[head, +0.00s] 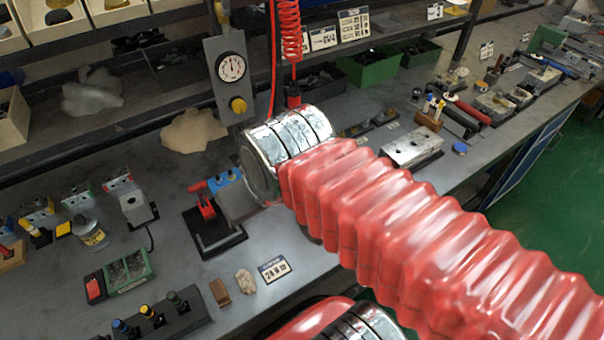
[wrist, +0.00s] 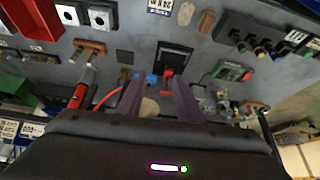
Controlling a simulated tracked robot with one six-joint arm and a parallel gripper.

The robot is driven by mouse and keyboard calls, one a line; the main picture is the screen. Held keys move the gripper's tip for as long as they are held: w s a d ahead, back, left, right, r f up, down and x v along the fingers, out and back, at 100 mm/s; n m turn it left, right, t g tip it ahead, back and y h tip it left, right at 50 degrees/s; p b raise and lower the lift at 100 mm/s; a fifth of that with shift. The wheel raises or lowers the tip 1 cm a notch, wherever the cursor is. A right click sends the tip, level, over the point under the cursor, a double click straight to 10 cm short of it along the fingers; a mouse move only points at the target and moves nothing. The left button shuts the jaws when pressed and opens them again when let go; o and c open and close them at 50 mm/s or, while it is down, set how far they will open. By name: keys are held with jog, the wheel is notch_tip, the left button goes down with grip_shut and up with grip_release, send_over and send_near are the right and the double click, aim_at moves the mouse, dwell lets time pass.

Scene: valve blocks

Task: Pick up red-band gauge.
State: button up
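I cannot make out a red-banded gauge with certainty in either view. A dark rack (head: 155,322) at the lower left of the head view holds several small knobbed pieces with blue, yellow and dark green tops; no red band shows on them. A similar dark rack (wrist: 262,42) is at the upper right of the wrist view. A small wooden block with a red piece (head: 9,252) is cut off at the left edge of the head view. My gripper (wrist: 158,78) is open in the wrist view, with nothing visible held between its two fingers. My arm hides it in the head view.
A red toggle clamp (head: 205,203) on a black base stands mid-bench. A green-edged tray (head: 128,270), a label card (head: 273,269) and a glass jar (head: 92,234) lie nearby. A post with a dial (head: 231,67) rises behind.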

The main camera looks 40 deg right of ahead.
jog(key=shift+w, duration=0.1)
jog(key=w+d+m+g, duration=0.3)
jog(key=w+d, duration=0.7)
jog(key=w, duration=0.1)
jog(key=w+d+f+m+g, duration=0.1)
jog(key=w+d+f, duration=0.1)
jog(key=d, duration=0.2)
jog(key=w+d+f+m, duration=0.1)
jog(key=w+d+f, duration=0.1)
jog(key=d, duration=0.3)
jog(key=w+d+f+m+g, duration=0.1)
jog(key=w+d+f, duration=0.1)
jog(key=d+f, duration=0.1)
jog(key=shift+w+d+f+m+g, duration=0.15)
jog(key=shift+w+d, duration=0.05)
jog(key=shift+d, duration=0.2)
jog(key=shift+w+d+f+m+g, duration=0.15)
jog(key=shift+w+d, duration=0.05)
jog(key=shift+d, duration=0.2)
jog(key=shift+f, duration=4.3)
